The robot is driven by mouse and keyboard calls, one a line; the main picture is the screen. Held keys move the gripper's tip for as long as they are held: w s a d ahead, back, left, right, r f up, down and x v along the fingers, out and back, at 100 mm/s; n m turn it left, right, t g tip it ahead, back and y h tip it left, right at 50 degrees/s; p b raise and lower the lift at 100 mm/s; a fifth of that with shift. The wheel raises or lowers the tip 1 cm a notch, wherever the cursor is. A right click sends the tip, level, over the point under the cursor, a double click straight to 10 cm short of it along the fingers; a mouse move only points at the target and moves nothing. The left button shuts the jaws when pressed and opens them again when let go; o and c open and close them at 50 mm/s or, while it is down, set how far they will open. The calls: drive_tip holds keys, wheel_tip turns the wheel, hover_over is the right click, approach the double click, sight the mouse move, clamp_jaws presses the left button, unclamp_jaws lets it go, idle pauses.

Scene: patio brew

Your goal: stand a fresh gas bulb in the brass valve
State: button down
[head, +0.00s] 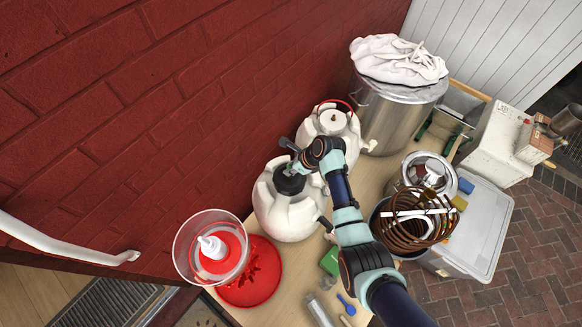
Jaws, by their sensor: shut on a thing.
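My gripper (291,170) points down over the black cap (289,184) on top of the front white barrel (284,216). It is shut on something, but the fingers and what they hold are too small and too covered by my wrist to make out. I cannot tell whether the held thing touches the cap. No brass valve and no gas bulb can be made out; the barrel's top is partly hidden by my wrist.
A second white barrel (333,126) with a red handle stands behind. A steel pot (389,122) with a white cloth is at the back. A brick wall rises close on the left.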

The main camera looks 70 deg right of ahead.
drive_tip(key=c, duration=1)
unclamp_jaws()
drive_tip(key=v, duration=1.2)
